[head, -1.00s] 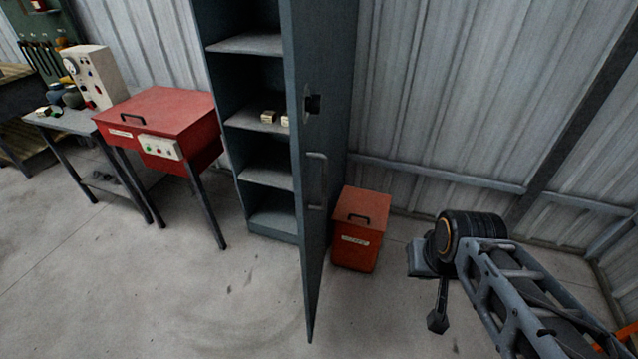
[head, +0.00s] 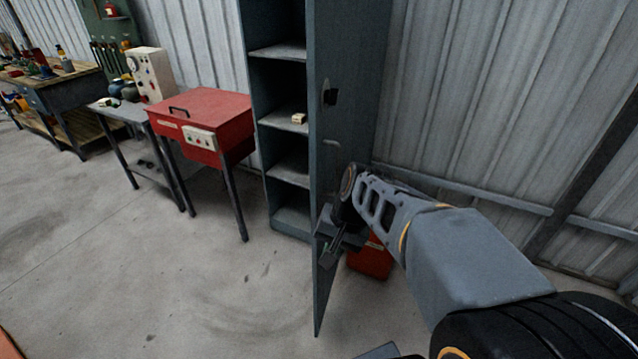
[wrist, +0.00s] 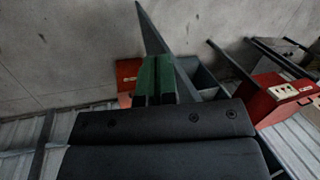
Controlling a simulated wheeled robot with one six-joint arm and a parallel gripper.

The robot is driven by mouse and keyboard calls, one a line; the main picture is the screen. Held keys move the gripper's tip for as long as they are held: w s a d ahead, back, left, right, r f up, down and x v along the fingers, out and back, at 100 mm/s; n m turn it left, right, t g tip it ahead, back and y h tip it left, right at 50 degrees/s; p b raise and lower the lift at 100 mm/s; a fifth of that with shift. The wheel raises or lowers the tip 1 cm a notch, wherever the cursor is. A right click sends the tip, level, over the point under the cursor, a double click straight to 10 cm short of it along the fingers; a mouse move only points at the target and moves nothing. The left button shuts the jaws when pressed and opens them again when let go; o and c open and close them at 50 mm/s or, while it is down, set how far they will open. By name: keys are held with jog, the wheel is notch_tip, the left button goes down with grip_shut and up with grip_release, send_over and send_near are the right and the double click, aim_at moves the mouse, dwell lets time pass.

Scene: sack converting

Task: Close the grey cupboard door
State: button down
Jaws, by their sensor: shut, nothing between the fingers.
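The grey cupboard (head: 279,52) stands against the metal wall, with its shelves showing. My gripper (head: 332,246) is shut and empty, low at the door's outer face. I cannot tell whether it touches the door. In the wrist view my green fingers (wrist: 155,79) are together, and the door (wrist: 153,32) shows as a grey panel just beyond them.
A red box on legs (head: 215,108) and a grey table (head: 118,108) stand left of the cupboard. The floor before the cupboard is clear.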

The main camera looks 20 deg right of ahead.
jog(key=w+d+f+m+t+y+b, duration=0.2)
jog(key=w+d+m+y, duration=0.45)
jog(key=w+m, duration=0.3)
jog(key=m+t+y+b, duration=0.1)
jog(key=m+t+y, duration=0.5)
jog(key=m, duration=0.4)
send_near(326, 176)
jog(key=shift+n+t+h, duration=0.25)
jog(key=shift+t+h, duration=0.4)
jog(key=shift+t, duration=0.05)
jog(key=x, duration=0.7)
jog(key=shift+s+a+r+p, duration=0.1)
jog(key=shift+s+a+p, duration=0.15)
jog(key=shift+a+p, duration=0.15)
jog(key=shift+w+a, duration=0.1)
jog(key=shift+a, duration=0.05)
